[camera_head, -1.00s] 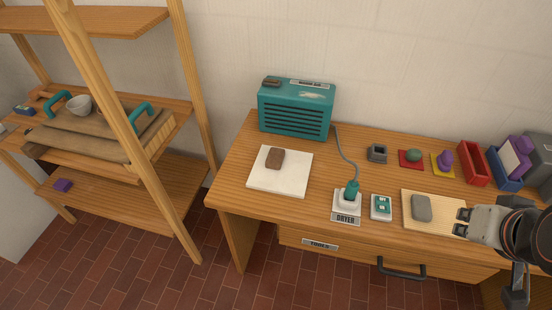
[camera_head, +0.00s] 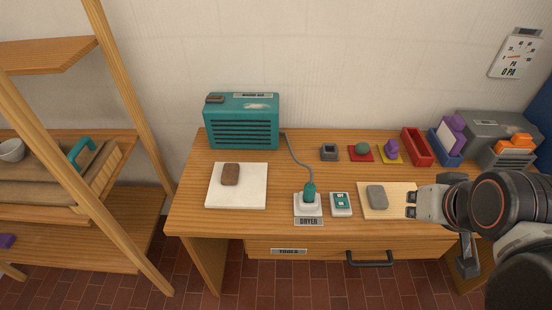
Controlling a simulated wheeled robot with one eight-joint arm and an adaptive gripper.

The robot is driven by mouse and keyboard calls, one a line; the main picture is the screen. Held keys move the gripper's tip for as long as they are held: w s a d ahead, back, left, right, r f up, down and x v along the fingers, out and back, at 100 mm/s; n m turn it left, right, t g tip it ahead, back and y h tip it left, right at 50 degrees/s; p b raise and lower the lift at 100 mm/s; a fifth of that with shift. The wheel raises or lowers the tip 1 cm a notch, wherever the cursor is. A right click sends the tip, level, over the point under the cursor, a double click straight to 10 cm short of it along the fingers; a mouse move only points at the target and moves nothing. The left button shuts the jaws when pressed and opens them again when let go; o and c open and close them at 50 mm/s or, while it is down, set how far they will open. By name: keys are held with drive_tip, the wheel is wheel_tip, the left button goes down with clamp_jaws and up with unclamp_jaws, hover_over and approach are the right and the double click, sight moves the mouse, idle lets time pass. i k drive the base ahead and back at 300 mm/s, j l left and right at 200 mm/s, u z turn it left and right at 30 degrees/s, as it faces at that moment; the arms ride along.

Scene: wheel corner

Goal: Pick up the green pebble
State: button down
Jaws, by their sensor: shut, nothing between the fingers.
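The green pebble (camera_head: 362,149) is a small rounded lump. It sits on a red square pad (camera_head: 353,157) at the back of the wooden table. My gripper (camera_head: 411,205) is at the right, over the light wooden board near the table's front. It is shut and empty. Its tips point left, just right of a grey flat block (camera_head: 377,196). I cannot tell if they touch the block. The pebble is behind and left of my gripper, clear of it.
A purple lump (camera_head: 392,148) on a yellow pad (camera_head: 386,160) stands right of the pebble, a grey square cup (camera_head: 328,152) left. A red bin (camera_head: 417,147) and a blue bin (camera_head: 446,155) are further right.

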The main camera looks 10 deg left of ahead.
sight(361, 148)
drive_tip(key=i+j+z, duration=0.25)
drive_tip(key=i, duration=0.2)
drive_tip(key=i+j+z, duration=0.1)
drive_tip(key=i+z, duration=0.15)
drive_tip(key=i, duration=0.2)
